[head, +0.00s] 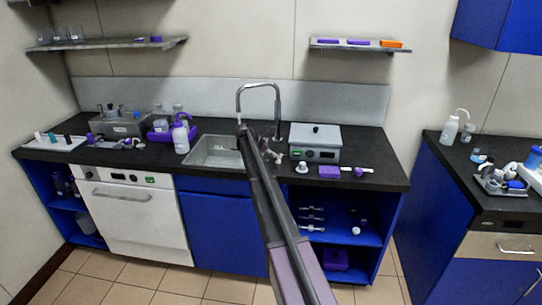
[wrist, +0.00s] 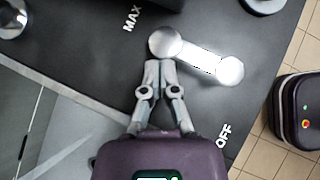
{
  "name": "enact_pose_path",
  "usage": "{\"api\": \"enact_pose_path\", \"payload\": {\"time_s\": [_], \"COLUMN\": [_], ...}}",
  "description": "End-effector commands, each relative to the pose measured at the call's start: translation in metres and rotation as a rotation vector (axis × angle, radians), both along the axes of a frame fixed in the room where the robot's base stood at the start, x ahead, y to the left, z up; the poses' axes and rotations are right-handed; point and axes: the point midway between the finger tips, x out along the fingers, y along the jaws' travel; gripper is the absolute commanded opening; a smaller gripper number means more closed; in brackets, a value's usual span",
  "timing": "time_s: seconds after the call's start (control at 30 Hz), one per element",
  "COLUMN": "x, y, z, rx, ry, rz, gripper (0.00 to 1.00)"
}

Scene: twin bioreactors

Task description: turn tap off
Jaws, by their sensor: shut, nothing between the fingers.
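The tap (head: 259,86), a curved chrome spout, rises behind the sink (head: 196,150) in the head view. In the wrist view the tap lever (wrist: 200,57) is a silver bar with a round knob at each end, slanting down to the right. A "MAX" mark (wrist: 132,18) is to its upper left and an "OFF" mark (wrist: 223,136) is below it. My gripper (wrist: 159,64) is shut and empty. Its fingertips are just below the lever's left knob; I cannot tell whether they touch. In the head view my arm hides part of the sink and counter.
A grey instrument (head: 315,143) stands on the counter right of the tap. A purple-capped wash bottle (head: 181,138) stands left of the sink. A separate counter with bottles (head: 449,130) is at the right. Tiled floor lies in front.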

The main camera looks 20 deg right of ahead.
Motion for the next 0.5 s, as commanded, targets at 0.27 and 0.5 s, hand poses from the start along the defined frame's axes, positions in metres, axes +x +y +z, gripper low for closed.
{"api": "enact_pose_path", "payload": {"time_s": [0.27, 0.5], "x": [0.001, 0.010], "y": [0.002, 0.018], "z": [0.000, 0.000], "rx": [0.000, 0.000], "ry": [0.000, 0.000], "rz": [0.000, 0.001], "gripper": [0.00, 0.00]}}
